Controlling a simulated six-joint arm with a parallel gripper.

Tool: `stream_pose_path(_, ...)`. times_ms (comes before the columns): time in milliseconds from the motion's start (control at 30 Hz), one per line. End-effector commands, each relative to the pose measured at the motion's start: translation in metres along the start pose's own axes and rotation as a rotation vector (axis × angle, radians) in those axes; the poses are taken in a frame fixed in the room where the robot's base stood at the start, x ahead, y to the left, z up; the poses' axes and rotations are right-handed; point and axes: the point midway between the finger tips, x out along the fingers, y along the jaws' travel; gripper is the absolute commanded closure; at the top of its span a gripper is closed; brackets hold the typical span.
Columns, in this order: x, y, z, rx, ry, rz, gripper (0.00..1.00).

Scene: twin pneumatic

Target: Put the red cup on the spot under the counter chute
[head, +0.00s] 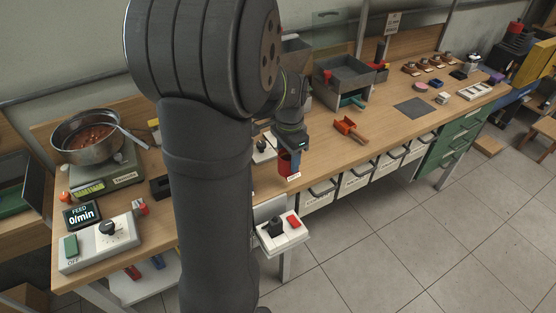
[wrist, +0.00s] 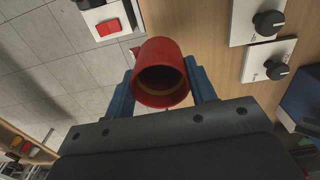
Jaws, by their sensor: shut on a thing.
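The red cup (wrist: 162,75) is between the two blue fingers of my gripper (wrist: 163,92) in the wrist view, its open mouth toward the camera. The fingers touch it on both sides. In the head view my gripper (head: 288,155) holds the cup (head: 284,166) at the bench's front edge, beside a small white label. I cannot tell whether the cup touches the bench. The counter chute and the spot under it are not clearly identifiable; my arm hides part of the bench.
A white switch box with a red button (head: 293,221) juts out below the front edge. White panels with black knobs (wrist: 270,25) lie on the bench. A grey metal bin (head: 345,75) and a red scoop (head: 350,129) are farther right. A metal bowl (head: 88,135) stands left.

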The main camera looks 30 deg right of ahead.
Motion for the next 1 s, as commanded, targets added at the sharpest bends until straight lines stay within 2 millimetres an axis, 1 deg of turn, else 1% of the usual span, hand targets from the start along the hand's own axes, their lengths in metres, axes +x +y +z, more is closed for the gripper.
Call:
stream_pose_path(33, -0.008, 0.013, -0.004, 0.005, 0.002, -0.002, 0.74)
stream_pose_path(100, -0.018, 0.027, -0.01, 0.005, 0.002, -0.002, 0.74)
stream_pose_path(200, -0.029, 0.045, -0.016, 0.004, 0.002, -0.001, 0.74)
stream_pose_path(300, -0.037, 0.059, -0.021, 0.003, 0.001, -0.001, 0.74)
stream_pose_path(467, -0.045, 0.071, -0.025, 0.0, 0.0, 0.0, 0.74)
stream_pose_path(567, -0.046, 0.07, -0.025, -0.016, 0.0, 0.0, 0.74)
stream_pose_path(667, -0.047, 0.055, -0.022, -0.077, -0.001, 0.001, 0.74)
stream_pose_path(733, -0.048, 0.037, -0.019, -0.151, -0.002, 0.001, 0.74)
stream_pose_path(867, -0.049, -0.008, -0.006, -0.331, -0.001, 0.0, 0.74)
stream_pose_path(900, -0.049, -0.021, -0.001, -0.388, -0.001, 0.0, 0.74)
stream_pose_path(1000, -0.049, -0.052, 0.013, -0.52, -0.001, 0.0, 0.74)
